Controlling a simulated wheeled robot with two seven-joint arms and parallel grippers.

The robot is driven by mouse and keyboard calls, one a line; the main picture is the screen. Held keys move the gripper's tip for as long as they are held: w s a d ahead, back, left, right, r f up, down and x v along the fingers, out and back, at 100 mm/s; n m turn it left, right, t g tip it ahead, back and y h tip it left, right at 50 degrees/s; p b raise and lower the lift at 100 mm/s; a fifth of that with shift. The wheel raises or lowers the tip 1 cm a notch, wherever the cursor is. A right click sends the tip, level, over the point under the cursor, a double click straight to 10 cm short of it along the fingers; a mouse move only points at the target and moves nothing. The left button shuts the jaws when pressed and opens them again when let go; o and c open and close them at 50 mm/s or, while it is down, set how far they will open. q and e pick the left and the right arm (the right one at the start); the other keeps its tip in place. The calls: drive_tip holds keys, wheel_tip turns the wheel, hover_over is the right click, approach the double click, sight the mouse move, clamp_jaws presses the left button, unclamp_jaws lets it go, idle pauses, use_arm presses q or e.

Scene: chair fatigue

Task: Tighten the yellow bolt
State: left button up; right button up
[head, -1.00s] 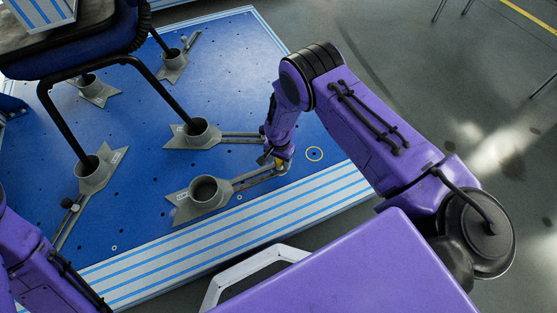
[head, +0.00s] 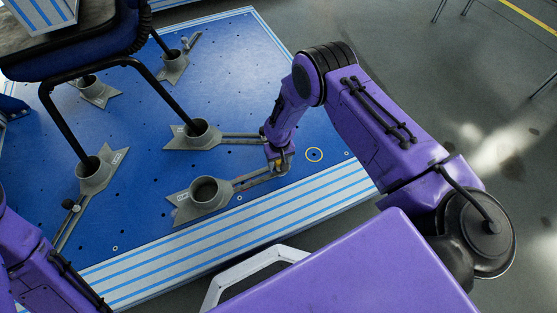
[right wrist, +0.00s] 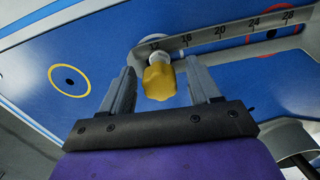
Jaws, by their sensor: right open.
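The yellow bolt (right wrist: 159,82) is a knob with a pale shaft at the end of a grey slotted arm (right wrist: 225,36) marked with numbers. In the right wrist view it sits between the two spread fingers of my right gripper (right wrist: 160,88), with a gap visible on each side. In the head view the yellow bolt (head: 279,165) is small and partly hidden by my right gripper (head: 277,158). The arm belongs to a grey cup-shaped clamp (head: 205,193) on the blue platform. My left arm shows at the lower left, but its gripper is not in view.
The blue platform (head: 215,80) has several grey clamps. A chair (head: 75,62) stands with legs in some of them. A yellow-ringed hole (head: 314,155) lies right of the bolt. Striped edging (head: 240,225) runs along the platform's near side.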

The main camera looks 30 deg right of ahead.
drive_tip(key=c, duration=1)
drive_tip(key=m, duration=0.3)
drive_tip(key=shift+m, duration=0.3)
drive_tip(key=shift+c, duration=0.2)
drive_tip(key=shift+m, duration=2.2)
drive_tip(key=m, duration=0.4)
drive_tip(key=shift+w, duration=0.1)
drive_tip(key=m, duration=0.4)
drive_tip(key=o, duration=1)
drive_tip(key=shift+o, duration=0.2)
